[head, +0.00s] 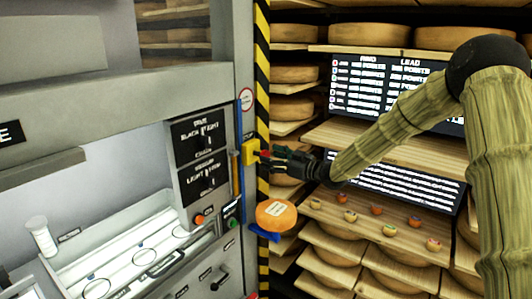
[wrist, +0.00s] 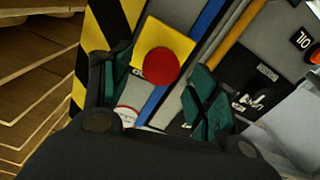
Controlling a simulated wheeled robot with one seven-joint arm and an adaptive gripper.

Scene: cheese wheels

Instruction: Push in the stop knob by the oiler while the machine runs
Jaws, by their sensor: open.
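A red round knob (wrist: 161,67) stands on a yellow plate (wrist: 127,37) in the wrist view. In the head view the yellow box (head: 249,152) is on the machine's right edge, with the red knob (head: 265,154) partly hidden by my gripper. My gripper (head: 278,158) is open, its fingertips close to the knob. In the wrist view its green-padded fingers (wrist: 157,88) stand on either side of the knob, with nothing held. I cannot tell whether they touch it. An orange knob (wrist: 301,39) sits beside an "OIL" label at the upper right.
A yellow-black striped post (head: 262,85) runs beside the knob. Shelves of cheese wheels and a dark screen (head: 390,90) stand behind my arm. A black control panel (head: 202,150) is at left.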

